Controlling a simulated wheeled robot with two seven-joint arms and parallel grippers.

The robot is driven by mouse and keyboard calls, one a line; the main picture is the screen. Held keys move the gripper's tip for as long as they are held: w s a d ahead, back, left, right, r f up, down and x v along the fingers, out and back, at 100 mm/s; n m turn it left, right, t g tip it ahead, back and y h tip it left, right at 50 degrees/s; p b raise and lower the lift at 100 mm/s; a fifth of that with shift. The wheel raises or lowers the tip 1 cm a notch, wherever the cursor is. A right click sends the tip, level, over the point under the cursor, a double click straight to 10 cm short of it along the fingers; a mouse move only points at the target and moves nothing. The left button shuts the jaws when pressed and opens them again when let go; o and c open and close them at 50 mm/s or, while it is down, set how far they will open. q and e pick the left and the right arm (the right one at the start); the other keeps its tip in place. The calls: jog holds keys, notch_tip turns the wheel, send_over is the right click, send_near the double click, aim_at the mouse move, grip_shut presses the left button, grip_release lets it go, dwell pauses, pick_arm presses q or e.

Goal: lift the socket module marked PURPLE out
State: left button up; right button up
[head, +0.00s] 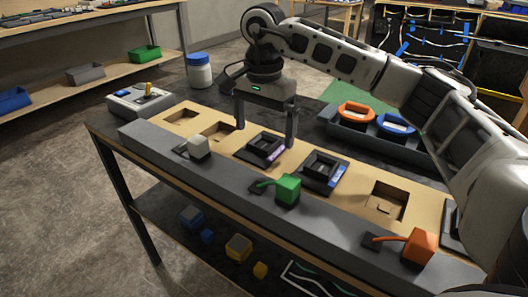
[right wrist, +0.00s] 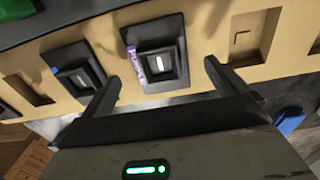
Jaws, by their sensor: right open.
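The socket module marked PURPLE (head: 263,148) is a black square frame with a purple label, seated in the tan board of the console. It also shows in the right wrist view (right wrist: 155,68), where its label reads PURPLE and a small white bar marks its centre. My right gripper (head: 265,132) is open and empty, pointing down at this module. In the right wrist view its two fingers (right wrist: 160,76) appear on either side of the module, apart from it. Whether the fingertips are level with the module is hard to tell. My left gripper is not in view.
A blue-labelled module (head: 323,172) sits right of it. Empty square recesses (head: 386,202) are in the board. White (head: 199,147), green (head: 288,190) and orange (head: 420,246) blocks line the grey front ledge. A grey tray (head: 345,130) with orange and blue rings stands behind.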

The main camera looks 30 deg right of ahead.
jog(key=shift+f, duration=1.4)
jog(key=c, duration=1.1)
jog(key=shift+r, duration=0.15)
